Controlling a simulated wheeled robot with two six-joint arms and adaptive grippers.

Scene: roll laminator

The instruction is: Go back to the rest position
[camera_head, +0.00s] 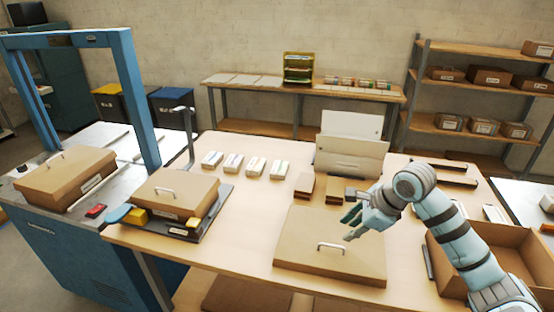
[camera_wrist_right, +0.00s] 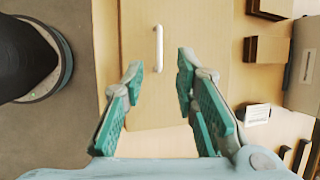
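My right gripper (camera_head: 352,222) reaches in from the right of the head view and hangs above the large cardboard box lid (camera_head: 300,256) with a white handle (camera_head: 331,247). In the right wrist view the two teal fingers of the right gripper (camera_wrist_right: 160,68) stand apart with nothing between them. The white handle (camera_wrist_right: 159,48) shows beyond the fingertips, apart from them. My left gripper is not seen in the head view.
An open cardboard box (camera_head: 480,262) stands at the right, beside my right arm. A lidded box (camera_head: 175,192) sits on a dark tray at the table's left. A blue-framed machine (camera_head: 75,240) with another box (camera_head: 66,178) is farther left. Small white packs (camera_head: 233,162) lie behind.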

